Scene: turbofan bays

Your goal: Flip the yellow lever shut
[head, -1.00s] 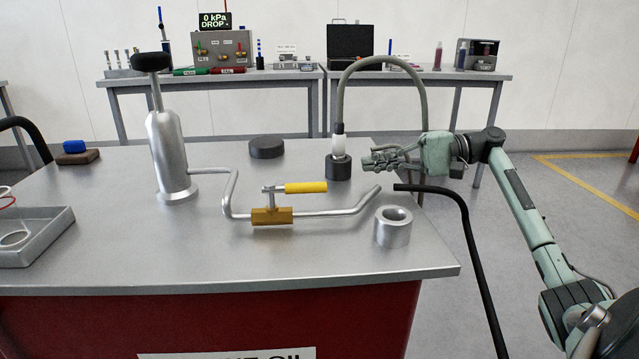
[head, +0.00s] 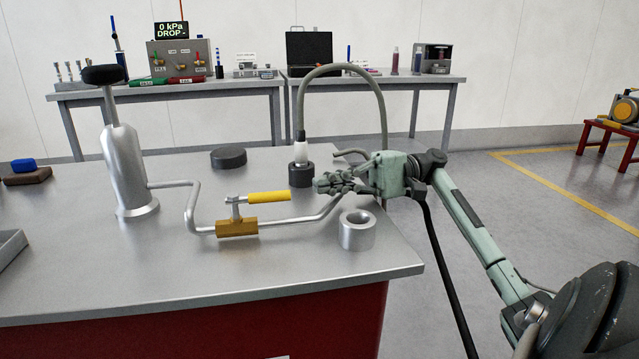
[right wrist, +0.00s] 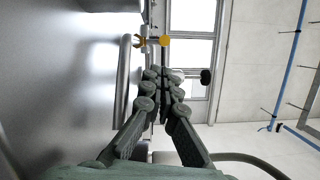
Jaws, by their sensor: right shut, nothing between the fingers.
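The yellow lever (head: 268,197) sits on a short stem above a brass valve body (head: 237,228) on the steel bench. It points right, roughly along the pipe. In the right wrist view the lever shows end-on as a yellow spot (right wrist: 165,41) beyond the fingertips, with the brass valve (right wrist: 139,42) beside it. My right gripper (head: 318,184) is shut and empty. It is just right of the lever's free end and apart from it, above the bent pipe. It also shows in the wrist view (right wrist: 163,80). My left gripper is not in view.
A metal ring (head: 357,231) stands below the right gripper, near the bench's right edge. A black-based hose fitting (head: 301,173) stands just behind the gripper. A hand pump (head: 126,172) is at the left, and a black puck (head: 228,157) lies behind. The bench front is clear.

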